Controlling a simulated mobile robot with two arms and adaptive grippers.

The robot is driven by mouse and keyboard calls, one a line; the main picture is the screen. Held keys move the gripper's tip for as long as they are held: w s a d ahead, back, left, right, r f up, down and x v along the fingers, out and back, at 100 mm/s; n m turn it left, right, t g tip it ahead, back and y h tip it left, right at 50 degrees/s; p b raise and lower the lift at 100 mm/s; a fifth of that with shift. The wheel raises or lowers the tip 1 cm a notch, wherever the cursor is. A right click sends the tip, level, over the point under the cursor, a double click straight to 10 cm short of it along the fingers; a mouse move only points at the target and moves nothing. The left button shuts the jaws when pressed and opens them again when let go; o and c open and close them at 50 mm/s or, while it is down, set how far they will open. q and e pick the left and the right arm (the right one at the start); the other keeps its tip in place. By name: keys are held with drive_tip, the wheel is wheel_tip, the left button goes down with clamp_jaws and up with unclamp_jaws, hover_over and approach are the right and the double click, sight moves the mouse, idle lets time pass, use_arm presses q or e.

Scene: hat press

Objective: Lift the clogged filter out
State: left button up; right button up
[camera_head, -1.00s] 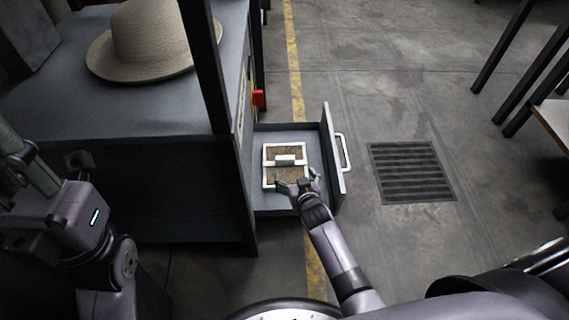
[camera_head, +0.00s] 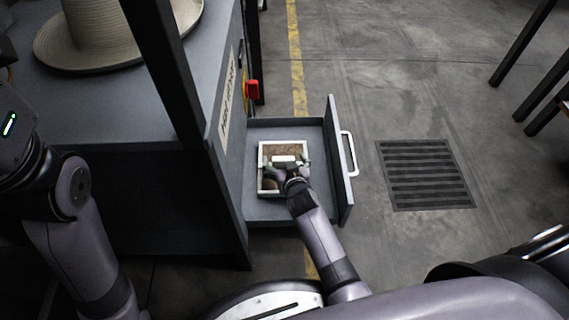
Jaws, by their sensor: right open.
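The clogged filter (camera_head: 270,187) is a square with a white frame and brown, dirty-looking mesh, with a white grip bar (camera_head: 284,159) across its middle. It lies flat in the open drawer (camera_head: 262,209) of the hat press. My right gripper (camera_head: 285,170) is open over the filter, its fingers close to the bar on the near side. The wrist hides part of the filter's lower right, and I cannot tell whether the fingers touch the bar. My left arm shows at the left edge, but its gripper is out of the picture.
The drawer front with its white handle (camera_head: 349,154) stands to the right of my right gripper. The press table (camera_head: 165,100) and its dark post (camera_head: 165,65) are on the left, with a straw hat (camera_head: 100,35) on top. A floor grate (camera_head: 425,175) lies right of the drawer.

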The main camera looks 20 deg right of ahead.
drive_tip(key=shift+w+f, duration=0.15)
drive_tip(key=shift+w, duration=0.15)
drive_tip(key=c, duration=1.7)
drive_tip(key=shift+c, duration=0.8)
drive_tip(key=shift+r, duration=0.2)
